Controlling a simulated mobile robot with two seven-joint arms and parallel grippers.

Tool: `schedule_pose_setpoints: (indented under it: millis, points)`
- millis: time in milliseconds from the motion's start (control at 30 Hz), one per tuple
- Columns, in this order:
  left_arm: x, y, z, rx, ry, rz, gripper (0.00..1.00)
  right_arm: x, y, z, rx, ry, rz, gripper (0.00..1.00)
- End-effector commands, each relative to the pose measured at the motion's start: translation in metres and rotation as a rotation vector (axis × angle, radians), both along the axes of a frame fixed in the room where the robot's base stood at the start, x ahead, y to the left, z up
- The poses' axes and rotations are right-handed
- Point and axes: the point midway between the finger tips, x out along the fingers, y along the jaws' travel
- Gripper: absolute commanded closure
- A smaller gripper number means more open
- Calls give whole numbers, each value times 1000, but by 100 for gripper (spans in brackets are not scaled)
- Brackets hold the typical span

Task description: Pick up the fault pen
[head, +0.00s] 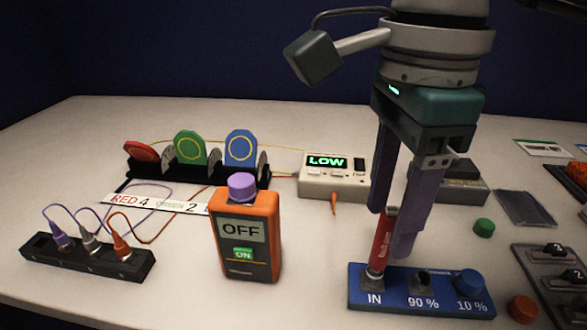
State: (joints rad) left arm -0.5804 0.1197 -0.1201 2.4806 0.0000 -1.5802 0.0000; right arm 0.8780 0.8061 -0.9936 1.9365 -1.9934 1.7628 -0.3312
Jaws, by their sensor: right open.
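A red pen-like cylinder (381,245), which looks like the fault pen, stands nearly upright with its lower end in the "IN" position of a blue holder block (400,303). My right gripper (390,232) comes down from above, with its two dark fingers apart around the upper part of the red pen. The right finger hangs in front and beside the pen, and the pen's top is partly hidden. I cannot tell whether either finger touches it. My left gripper is not in view.
An orange tester (245,240) marked OFF stands left of the block. A meter (330,178) reads LOW behind it. A black socket strip (90,258) with several cables is at left. A green cap (484,228) and an orange-brown cap (522,308) lie right. A switch panel (545,285) is at the right edge.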

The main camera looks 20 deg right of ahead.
Motion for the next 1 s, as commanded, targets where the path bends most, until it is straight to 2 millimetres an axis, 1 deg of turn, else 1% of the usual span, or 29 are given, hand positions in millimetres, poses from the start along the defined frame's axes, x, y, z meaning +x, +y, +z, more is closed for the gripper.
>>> schedule_pose_setpoints:
  millis: [100,200,300,467,567,1000]
  points:
    - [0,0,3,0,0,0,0,-3,-1,-20,0,5,-2,42]
    - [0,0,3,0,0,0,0,-2,-1,-32,0,4,-2,42]
    - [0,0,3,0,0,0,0,-2,0,-37,2,2,-1,42]
    - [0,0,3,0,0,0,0,-1,0,-37,2,0,0,42]
    - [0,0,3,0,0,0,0,-1,0,-37,2,0,-1,51]
    - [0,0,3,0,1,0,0,-1,0,-36,2,0,-1,100]
